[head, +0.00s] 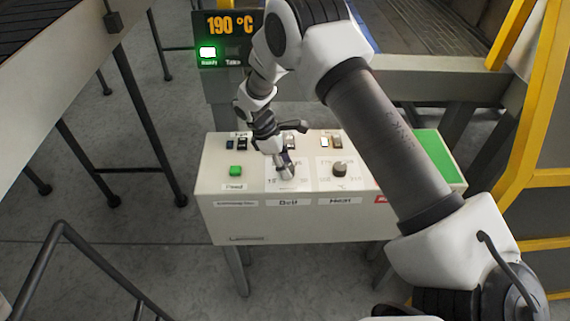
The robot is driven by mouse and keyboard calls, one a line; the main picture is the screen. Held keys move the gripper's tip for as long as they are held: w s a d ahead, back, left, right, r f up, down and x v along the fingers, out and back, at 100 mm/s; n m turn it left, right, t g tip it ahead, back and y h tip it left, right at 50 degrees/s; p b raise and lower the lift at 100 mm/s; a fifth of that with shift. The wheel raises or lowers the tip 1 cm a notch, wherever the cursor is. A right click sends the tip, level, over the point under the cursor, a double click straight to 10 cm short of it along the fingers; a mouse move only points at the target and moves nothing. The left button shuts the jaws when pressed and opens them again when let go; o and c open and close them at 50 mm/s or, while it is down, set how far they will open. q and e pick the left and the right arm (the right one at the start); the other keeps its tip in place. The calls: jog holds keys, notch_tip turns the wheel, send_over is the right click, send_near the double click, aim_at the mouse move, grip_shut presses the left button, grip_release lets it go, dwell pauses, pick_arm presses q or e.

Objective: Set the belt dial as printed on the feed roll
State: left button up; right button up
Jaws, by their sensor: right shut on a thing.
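The belt dial sits above the "Belt" label (289,203) on the pale control box (320,222). My right gripper (284,168) reaches down onto it and is shut on the belt dial, which it mostly hides. Some of the dial's scale marks show beside the gripper, too small to read surely. The heat dial (340,169), a dark knob, stands to the right above the "Heat" label. The feed roll and its print cannot be made out. My left gripper is not in view.
A green button (236,171) above the "Feed" label is left of the gripper. Small switches (325,142) line the box's back edge. A display (228,24) reads 190 °C with a green "Ready" light. Yellow rails (540,110) stand at the right.

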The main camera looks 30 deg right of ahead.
jog(key=shift+f+m, duration=0.1)
jog(key=shift+m, duration=0.4)
jog(key=shift+s, duration=0.1)
jog(key=o, duration=1.1)
jog(key=shift+o, duration=0.2)
jog(key=shift+d, duration=0.1)
jog(key=v, duration=1.2)
jog(key=shift+d, duration=0.25)
